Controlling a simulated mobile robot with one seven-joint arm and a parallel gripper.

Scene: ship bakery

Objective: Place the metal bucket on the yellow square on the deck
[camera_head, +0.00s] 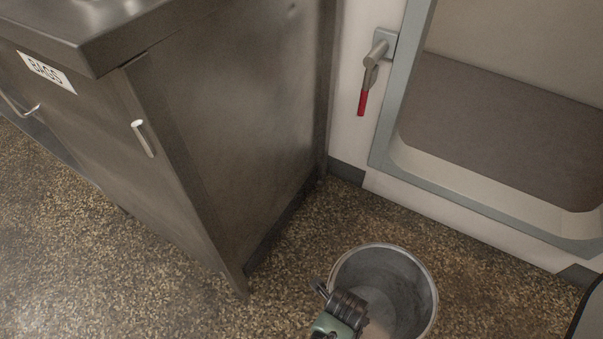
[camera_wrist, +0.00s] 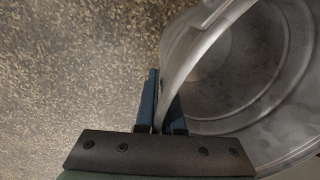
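The metal bucket (camera_head: 412,285) is grey, round and empty, with its open top facing up, at the bottom middle of the head view. It also fills the right side of the wrist view (camera_wrist: 235,75). My gripper (camera_head: 345,308) is at the bucket's left rim. In the wrist view, my gripper (camera_wrist: 161,100) has one finger outside and one inside the bucket, closed on its wall. Whether the bucket touches the deck cannot be told. No yellow square shows in either view.
A steel cabinet (camera_head: 215,120) labelled BAGS stands at the left. A doorway with a raised grey-blue frame (camera_head: 450,198) is at the upper right, with a red-handled lever (camera_head: 363,102) beside it. The speckled deck (camera_head: 110,255) is clear at lower left. A dark-edged object (camera_head: 590,315) is at lower right.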

